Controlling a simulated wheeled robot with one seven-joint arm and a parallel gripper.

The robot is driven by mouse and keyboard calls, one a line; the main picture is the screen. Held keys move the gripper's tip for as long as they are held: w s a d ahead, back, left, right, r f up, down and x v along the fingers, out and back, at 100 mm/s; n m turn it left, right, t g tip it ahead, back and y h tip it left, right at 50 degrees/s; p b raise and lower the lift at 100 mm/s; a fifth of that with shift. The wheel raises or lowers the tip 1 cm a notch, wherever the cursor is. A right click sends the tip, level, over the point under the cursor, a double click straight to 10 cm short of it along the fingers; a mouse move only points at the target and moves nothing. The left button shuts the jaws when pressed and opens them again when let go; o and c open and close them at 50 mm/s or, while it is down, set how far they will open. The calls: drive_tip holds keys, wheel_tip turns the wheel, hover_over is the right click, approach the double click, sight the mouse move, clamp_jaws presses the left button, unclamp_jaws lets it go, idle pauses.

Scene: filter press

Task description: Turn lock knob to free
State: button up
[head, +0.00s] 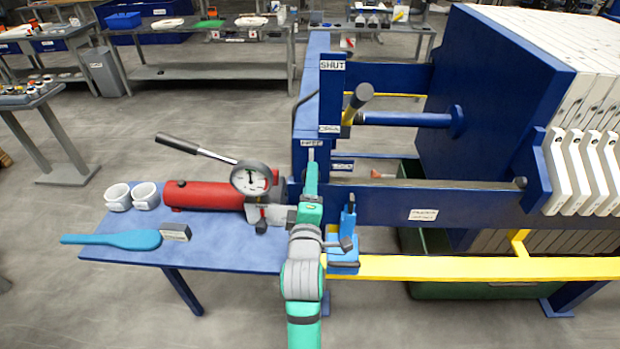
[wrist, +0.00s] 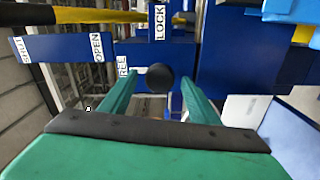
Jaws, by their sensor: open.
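The lock knob's round dark end (wrist: 160,78) faces me in the wrist view, on a blue block. A LOCK label (wrist: 160,22) is above it, and a partly covered label (wrist: 122,68), seemingly FREE, is to its left. My gripper (wrist: 158,90) is open, with one green finger on each side of the knob; I cannot tell whether they touch it. In the head view my gripper (head: 312,180) is at the press's blue end frame, just below the FREE label (head: 313,143). The knob is hidden there, and its pointing direction is unclear.
A lever handle (head: 357,98) stands by the SHUT and OPEN plate (head: 332,95). A blue side table (head: 190,252) to the left holds a red cylinder pump (head: 205,195) with gauge (head: 251,178), mugs and a blue scraper (head: 125,239). A yellow rail (head: 480,268) runs right.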

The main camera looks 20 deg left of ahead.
drive_tip(key=v, duration=0.8)
drive_tip(key=shift+s, duration=0.2)
drive_tip(key=s+d+f+m+g+h, duration=0.1)
drive_tip(key=s+d+f+m, duration=0.35)
drive_tip(key=s+f, duration=0.3)
drive_tip(key=s+d+f+m+h, duration=0.2)
drive_tip(key=s+d+f+m, duration=0.3)
drive_tip(key=f, duration=0.3)
drive_tip(key=s+d+f+m, duration=0.1)
drive_tip(key=s+d+m, duration=0.1)
drive_tip(key=s, duration=0.5)
drive_tip(key=s+d+f+m+h, duration=0.1)
drive_tip(key=s+d+f+m, duration=0.1)
drive_tip(key=s, duration=0.6)
drive_tip(key=s+d+f+m+g+h, duration=0.1)
drive_tip(key=s+d+f+m, duration=0.1)
drive_tip(key=s+m, duration=0.4)
drive_tip(key=shift+s+d, duration=0.65)
drive_tip(key=shift+d, duration=0.05)
